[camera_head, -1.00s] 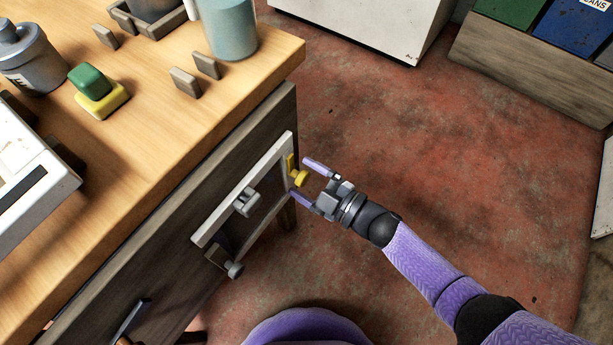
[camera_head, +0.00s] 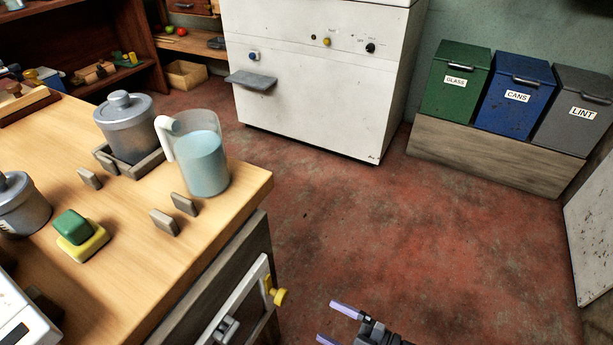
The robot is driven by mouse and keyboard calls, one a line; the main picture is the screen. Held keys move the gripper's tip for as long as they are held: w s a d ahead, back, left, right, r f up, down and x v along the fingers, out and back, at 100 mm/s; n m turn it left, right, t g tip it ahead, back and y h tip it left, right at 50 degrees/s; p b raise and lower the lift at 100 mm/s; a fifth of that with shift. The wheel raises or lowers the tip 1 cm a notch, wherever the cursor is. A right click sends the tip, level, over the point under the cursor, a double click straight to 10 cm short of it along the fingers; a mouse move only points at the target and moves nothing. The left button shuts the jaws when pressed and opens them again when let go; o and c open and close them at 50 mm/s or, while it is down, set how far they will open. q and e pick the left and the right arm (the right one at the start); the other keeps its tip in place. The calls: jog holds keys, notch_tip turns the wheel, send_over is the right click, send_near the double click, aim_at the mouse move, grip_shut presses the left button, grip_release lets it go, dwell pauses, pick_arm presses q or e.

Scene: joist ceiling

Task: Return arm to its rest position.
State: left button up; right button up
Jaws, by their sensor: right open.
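My right gripper (camera_head: 338,322) shows at the bottom edge of the head view, its two purple fingers spread apart with nothing between them. Most of its arm is below the picture. It is to the right of the yellow knob (camera_head: 279,297) on the white frame (camera_head: 240,301) at the workbench's front, apart from it, over the red floor. My left gripper does not show.
The wooden workbench (camera_head: 130,290) fills the lower left, with a jug (camera_head: 205,165), metal canisters (camera_head: 125,130) and a green and yellow block (camera_head: 76,235) on it. A white machine (camera_head: 310,95) stands behind. Bins marked glass (camera_head: 455,85), cans (camera_head: 514,95) and lint (camera_head: 575,110) stand at right. Floor between is clear.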

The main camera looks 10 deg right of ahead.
jog(key=s+d+f+m+h, duration=0.5)
jog(key=s+f+m+h, duration=0.15)
jog(key=f, duration=0.45)
jog(key=s+d+f+m+g+h, duration=0.3)
jog(key=s+f+g, duration=0.15)
jog(key=s, duration=0.55)
jog(key=s+d+f+m+g+h, duration=0.35)
jog(key=s+f, duration=0.25)
jog(key=s, duration=0.3)
jog(key=s+d+r+m+g+h, duration=0.1)
jog(key=s+m+g+h, duration=0.3)
jog(key=s, duration=1.4)
pick_arm(q)
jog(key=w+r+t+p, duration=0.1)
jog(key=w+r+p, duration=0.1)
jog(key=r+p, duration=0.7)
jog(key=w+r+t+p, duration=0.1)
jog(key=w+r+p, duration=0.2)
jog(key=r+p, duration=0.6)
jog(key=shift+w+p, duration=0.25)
jog(key=shift+p, duration=0.55)
pick_arm(e)
jog(key=w+r+y, duration=0.1)
jog(key=w+r, duration=0.2)
jog(key=r, duration=0.6)
jog(key=w+r+y, duration=0.1)
jog(key=w+r, duration=0.2)
jog(key=r, duration=0.6)
jog(key=shift+n+t, duration=0.3)
jog(key=shift+n, duration=0.1)
